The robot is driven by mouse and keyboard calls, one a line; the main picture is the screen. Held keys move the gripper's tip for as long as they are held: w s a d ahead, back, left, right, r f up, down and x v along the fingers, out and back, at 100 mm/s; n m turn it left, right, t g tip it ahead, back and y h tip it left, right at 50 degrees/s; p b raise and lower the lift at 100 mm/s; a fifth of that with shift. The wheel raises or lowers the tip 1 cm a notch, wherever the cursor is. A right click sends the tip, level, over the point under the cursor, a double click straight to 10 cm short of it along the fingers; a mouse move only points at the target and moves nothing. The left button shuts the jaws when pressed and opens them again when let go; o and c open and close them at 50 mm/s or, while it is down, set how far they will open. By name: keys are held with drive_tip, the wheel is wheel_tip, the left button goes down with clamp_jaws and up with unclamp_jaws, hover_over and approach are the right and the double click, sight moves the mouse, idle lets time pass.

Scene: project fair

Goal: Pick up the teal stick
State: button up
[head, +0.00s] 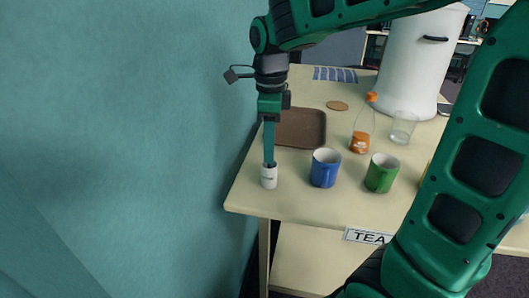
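The teal stick (268,143) is a narrow upright bar at the table's left front. Its lower end meets the mouth of a small white cup (269,181), and its upper end meets my gripper (269,118). My gripper points straight down above the cup, in line with the stick. The fingertips are small and blend with the stick, so I cannot tell whether they are closed on it. How deep the stick sits in the cup is hidden.
A brown tray (310,129) lies behind the cup. A blue mug (325,168), a green mug (381,173), an orange-capped bottle (361,138) and a clear glass (403,127) stand to the right. A white urn (412,65) stands at the back. A teal wall (130,130) is close left.

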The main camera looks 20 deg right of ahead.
drive_tip(key=shift+f, duration=0.5)
clamp_jaws()
